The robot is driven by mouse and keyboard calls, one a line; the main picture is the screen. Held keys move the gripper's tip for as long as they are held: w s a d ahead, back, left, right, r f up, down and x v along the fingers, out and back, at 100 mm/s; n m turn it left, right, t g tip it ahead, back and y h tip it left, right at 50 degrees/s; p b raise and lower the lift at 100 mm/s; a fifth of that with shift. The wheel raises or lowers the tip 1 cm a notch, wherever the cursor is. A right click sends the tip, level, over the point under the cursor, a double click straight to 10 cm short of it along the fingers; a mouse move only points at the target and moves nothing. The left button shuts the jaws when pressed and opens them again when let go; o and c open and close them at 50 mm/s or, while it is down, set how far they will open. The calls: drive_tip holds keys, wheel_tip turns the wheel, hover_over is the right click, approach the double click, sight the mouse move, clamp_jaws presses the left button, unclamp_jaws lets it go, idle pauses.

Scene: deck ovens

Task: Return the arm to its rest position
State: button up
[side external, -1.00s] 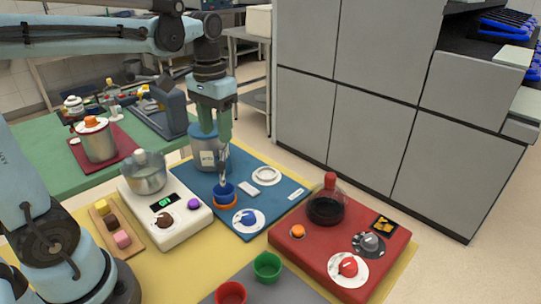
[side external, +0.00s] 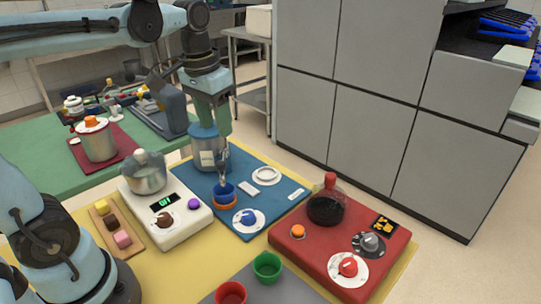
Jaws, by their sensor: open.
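My gripper (side external: 222,178) hangs down over the blue mat (side external: 275,207). It is open, and its silver fingertips are just above or at the rim of a small blue cup (side external: 222,194). I cannot tell whether they touch the cup. The blue cup sits at an orange ring on the mat, in front of a blue-topped metal canister (side external: 205,155). My arm reaches in from the upper left, with the wrist above the mat.
A white scale (side external: 178,228) with a metal pot (side external: 146,173) stands left. A red unit (side external: 310,250) with a dark flask (side external: 326,208) stands right. Green (side external: 267,266) and red (side external: 230,293) cups are in front. Grey ovens (side external: 360,120) stand behind.

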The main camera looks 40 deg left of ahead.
drive_tip(key=s+d+f+m+t, duration=0.1)
drive_tip(key=s+d+f+t, duration=0.3)
drive_tip(key=f, duration=0.3)
drive_tip(key=shift+d+t, duration=0.35)
drive_tip(key=shift+t, duration=0.45)
